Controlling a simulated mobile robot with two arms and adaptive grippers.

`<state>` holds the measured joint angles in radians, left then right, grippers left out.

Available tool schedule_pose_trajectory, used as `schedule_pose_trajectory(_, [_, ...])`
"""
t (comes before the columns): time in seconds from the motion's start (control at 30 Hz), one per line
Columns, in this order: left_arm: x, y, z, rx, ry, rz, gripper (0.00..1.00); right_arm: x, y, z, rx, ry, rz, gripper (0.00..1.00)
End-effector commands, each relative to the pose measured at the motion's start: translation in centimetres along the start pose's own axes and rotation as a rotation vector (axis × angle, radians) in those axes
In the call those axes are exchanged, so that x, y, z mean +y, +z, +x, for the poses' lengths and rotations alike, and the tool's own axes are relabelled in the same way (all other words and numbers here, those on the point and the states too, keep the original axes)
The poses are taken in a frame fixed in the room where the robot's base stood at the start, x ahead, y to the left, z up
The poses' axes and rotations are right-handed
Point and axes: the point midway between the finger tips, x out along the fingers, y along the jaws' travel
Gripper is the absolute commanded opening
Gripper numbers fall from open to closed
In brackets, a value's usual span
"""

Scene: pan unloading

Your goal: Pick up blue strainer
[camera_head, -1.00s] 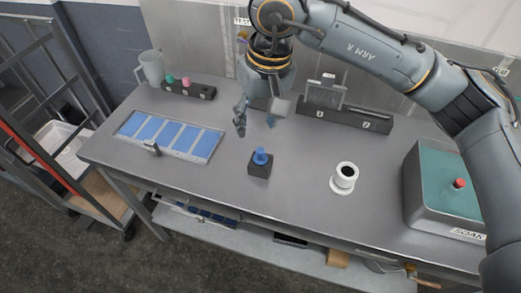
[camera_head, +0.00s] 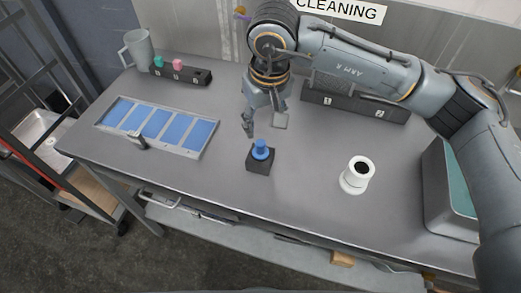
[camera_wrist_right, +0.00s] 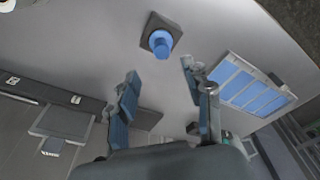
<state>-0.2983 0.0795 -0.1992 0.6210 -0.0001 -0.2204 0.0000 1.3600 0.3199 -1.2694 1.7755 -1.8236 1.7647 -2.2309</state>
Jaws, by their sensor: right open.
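The blue strainer (camera_head: 261,150) sits upright on a small dark square block (camera_head: 260,167) near the middle of the grey table. In the right wrist view the blue strainer (camera_wrist_right: 160,42) shows beyond the fingertips, between their lines, on its dark block (camera_wrist_right: 163,27). My right gripper (camera_head: 264,123) is open and empty, behind and above the strainer, fingers pointing down. In the right wrist view its two fingers (camera_wrist_right: 160,74) are spread apart and touch nothing. My left gripper is not in view.
A panel with blue cells (camera_head: 160,125) lies at left. A white cup-like piece (camera_head: 355,175) stands at right, before a grey bin (camera_head: 445,190). A pitcher (camera_head: 138,48) and a dark holder with coloured pieces (camera_head: 180,72) stand back left. A numbered dark rack (camera_head: 350,103) stands behind.

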Motion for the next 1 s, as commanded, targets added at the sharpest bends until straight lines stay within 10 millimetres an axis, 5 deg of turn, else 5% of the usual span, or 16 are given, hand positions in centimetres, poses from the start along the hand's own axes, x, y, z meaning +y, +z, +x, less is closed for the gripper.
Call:
schedule_pose_trajectory(0.7, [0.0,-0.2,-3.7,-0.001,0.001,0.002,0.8,-0.4,0.3,7.9,-0.001,-0.001,0.0,0.5])
schedule_pose_trajectory(0.93, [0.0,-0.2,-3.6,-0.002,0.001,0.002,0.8,-0.4,0.3,8.3,0.001,0.0,-0.001,0.5])
schedule_pose_trajectory(1.0, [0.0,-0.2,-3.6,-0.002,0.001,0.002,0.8,-0.4,0.3,8.3,0.001,0.0,-0.001,0.4])
